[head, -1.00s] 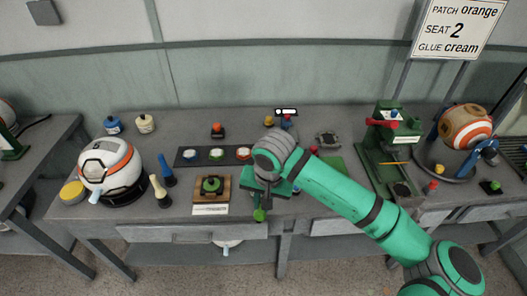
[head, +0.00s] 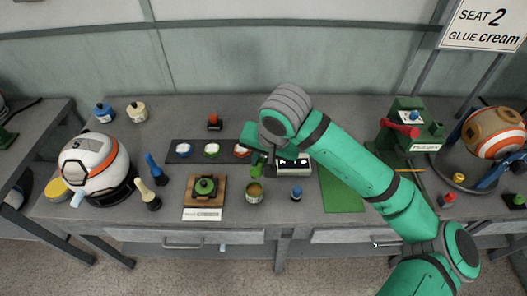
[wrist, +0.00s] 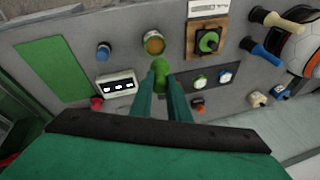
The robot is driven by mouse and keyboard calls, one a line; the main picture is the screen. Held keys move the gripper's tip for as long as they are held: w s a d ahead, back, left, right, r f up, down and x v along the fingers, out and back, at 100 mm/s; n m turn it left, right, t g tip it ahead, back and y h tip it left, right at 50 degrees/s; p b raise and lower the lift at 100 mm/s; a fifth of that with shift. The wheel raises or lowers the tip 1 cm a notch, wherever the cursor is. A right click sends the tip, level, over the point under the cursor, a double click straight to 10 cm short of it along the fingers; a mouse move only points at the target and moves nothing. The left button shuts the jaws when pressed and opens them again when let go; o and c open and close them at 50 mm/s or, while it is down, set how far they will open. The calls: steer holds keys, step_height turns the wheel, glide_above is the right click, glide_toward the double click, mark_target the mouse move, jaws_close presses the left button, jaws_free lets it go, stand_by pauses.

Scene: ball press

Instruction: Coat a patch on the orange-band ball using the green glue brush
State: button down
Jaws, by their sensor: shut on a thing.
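My gripper (wrist: 161,92) is shut on the green glue brush (wrist: 160,68), whose rounded green end shows between the fingertips in the wrist view. In the head view the green brush (head: 257,168) hangs below my gripper, just behind an open pot (head: 254,196) with amber-brown contents; I cannot tell whether they touch. The white ball with an orange band (head: 92,163) rests on a dark stand at the left of the bench. Round patches lie on a black strip (head: 228,151); the orange one (head: 242,150) is partly beside my gripper.
A cream brush (head: 148,196) and a blue brush (head: 154,168) stand right of the ball. A wooden board with a green knob (head: 206,187), a display box (head: 293,165) and a green mat (head: 341,188) lie around the middle. A green press (head: 400,125) and a brown-orange ball (head: 493,132) are at right.

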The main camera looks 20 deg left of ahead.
mark_target(256, 176)
steer(key=shift+w+f, duration=0.1)
steer(key=shift+f, duration=0.15)
steer(key=shift+a+f, duration=0.1)
steer(key=shift+f, duration=0.25)
steer(key=shift+s+a+f, duration=0.1)
steer(key=shift+s+f, duration=0.15)
steer(key=shift+f, duration=0.35)
steer(key=shift+s+a+f, duration=0.1)
steer(key=shift+s+f, duration=0.15)
steer(key=shift+f, duration=0.35)
steer(key=shift+w+d+f, duration=0.15)
steer(key=shift+f, duration=1)
steer(key=shift+w+f, duration=0.1)
steer(key=shift+f, duration=0.05)
steer(key=shift+f, duration=0.45)
